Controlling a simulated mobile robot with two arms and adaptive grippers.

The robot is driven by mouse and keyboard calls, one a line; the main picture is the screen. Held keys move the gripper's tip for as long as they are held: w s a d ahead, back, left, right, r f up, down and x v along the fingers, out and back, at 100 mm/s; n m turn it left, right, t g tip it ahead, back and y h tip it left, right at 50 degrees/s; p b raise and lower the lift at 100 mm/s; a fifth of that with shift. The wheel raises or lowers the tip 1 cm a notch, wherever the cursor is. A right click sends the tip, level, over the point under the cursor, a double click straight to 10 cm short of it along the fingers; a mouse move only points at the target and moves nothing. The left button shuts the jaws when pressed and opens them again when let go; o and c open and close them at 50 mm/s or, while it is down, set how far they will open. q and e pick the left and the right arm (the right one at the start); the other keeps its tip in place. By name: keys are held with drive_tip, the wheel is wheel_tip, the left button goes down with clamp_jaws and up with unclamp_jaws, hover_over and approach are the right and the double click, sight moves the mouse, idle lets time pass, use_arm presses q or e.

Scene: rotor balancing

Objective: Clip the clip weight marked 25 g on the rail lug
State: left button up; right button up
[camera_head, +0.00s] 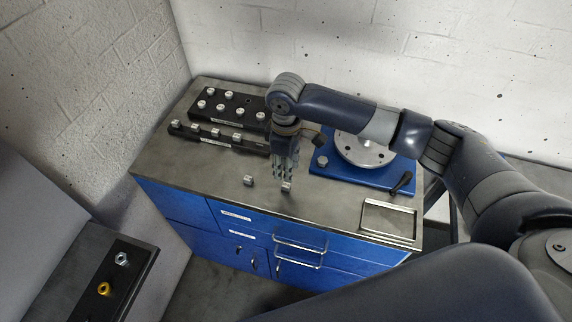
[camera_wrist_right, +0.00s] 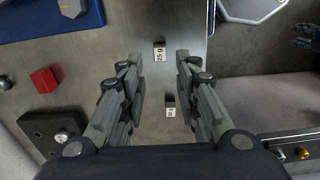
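The clip weight marked 25 g (camera_wrist_right: 159,53) is a small grey block standing on the bench top, its label facing up in the right wrist view. It seems to be the right one of two small blocks (camera_head: 286,187) near the bench's front edge in the head view. My right gripper (camera_head: 285,173) points down just above it. In the right wrist view the fingers of this gripper (camera_wrist_right: 157,62) are apart, with the weight showing between their tips and nothing held. I cannot make out the rail lug for certain. A dark finger-like shape at the right wrist view's right edge may be my left gripper.
A second small labelled block (camera_head: 248,179) stands left of it. Black racks (camera_head: 219,135) with several silver pieces stand at the back left. A blue base (camera_head: 341,175) with a round metal rotor (camera_head: 364,150) and a shallow tray (camera_head: 389,220) are on the right. A red block (camera_wrist_right: 45,80) stands nearby.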

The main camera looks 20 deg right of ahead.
sight(286, 185)
wheel_tip(286, 185, down, 5)
drive_tip(key=b, duration=0.5)
drive_tip(key=shift+r, duration=0.15)
drive_tip(key=shift+f, duration=1.45)
clamp_jaws()
drive_tip(key=shift+r+p, duration=3)
drive_tip(key=shift+p, duration=0.8)
drive_tip(key=shift+f, duration=0.1)
